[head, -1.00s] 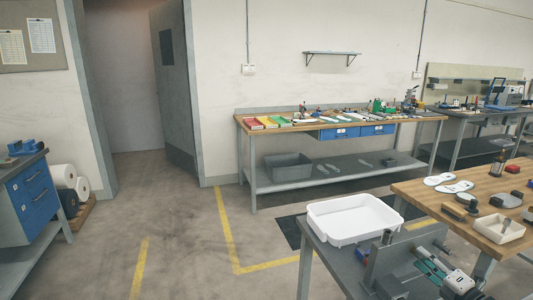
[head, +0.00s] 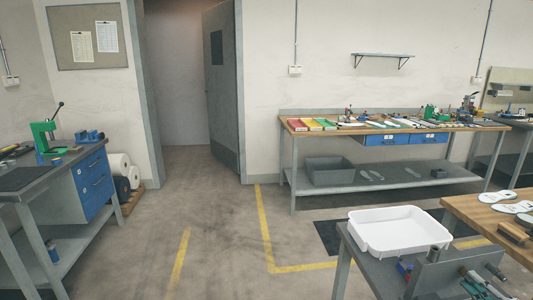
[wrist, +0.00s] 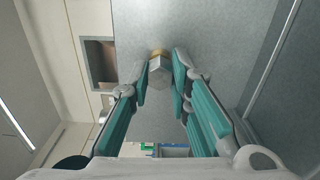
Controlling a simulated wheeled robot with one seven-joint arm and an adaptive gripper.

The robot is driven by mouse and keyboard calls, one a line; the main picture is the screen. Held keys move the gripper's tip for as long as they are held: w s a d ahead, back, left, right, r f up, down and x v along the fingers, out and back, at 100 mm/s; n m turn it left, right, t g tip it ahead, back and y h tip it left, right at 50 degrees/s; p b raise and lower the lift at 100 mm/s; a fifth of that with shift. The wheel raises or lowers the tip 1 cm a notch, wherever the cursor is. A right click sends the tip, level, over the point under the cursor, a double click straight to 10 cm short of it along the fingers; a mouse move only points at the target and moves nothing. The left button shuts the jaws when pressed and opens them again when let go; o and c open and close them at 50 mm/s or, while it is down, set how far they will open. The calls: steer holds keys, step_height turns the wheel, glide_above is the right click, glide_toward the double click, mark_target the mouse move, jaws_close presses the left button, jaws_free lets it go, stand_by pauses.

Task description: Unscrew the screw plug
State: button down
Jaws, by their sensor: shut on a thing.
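In the wrist view, my gripper (wrist: 163,78) has its two teal-padded fingers closed on a small plug (wrist: 158,66). I take this to be the screw plug. It has a grey faceted body and a brass-coloured end, and sits between the fingertips. Whether any thread is engaged cannot be seen. In the head view, my gripper (head: 476,284) is partly in frame at the lower right, beside an upright grey plate (head: 437,272). The plug cannot be made out there.
A white tray (head: 368,244) sits on a grey surface left of the plate. A wooden-topped bench (head: 467,213) stands close on the right. A blue-drawered bench (head: 92,186) is at the left. Yellow-lined floor (head: 215,240) between them is open.

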steer(key=n+b, duration=0.1)
steer(key=n, duration=0.4)
steer(key=shift+n, duration=0.3)
steer(key=n+b, duration=0.1)
steer(key=n, duration=0.2)
steer(key=shift+f+n, duration=0.1)
steer(key=shift+n, duration=0.2)
steer(key=shift+n+b, duration=0.35)
steer(key=shift+n, duration=0.85)
steer(key=n+b, duration=0.1)
steer(key=n, duration=0.2)
steer(key=shift+n+b, duration=0.3)
steer(key=shift+b, duration=0.05)
steer(key=shift+n+b, duration=0.5)
steer(key=shift+n, duration=0.7)
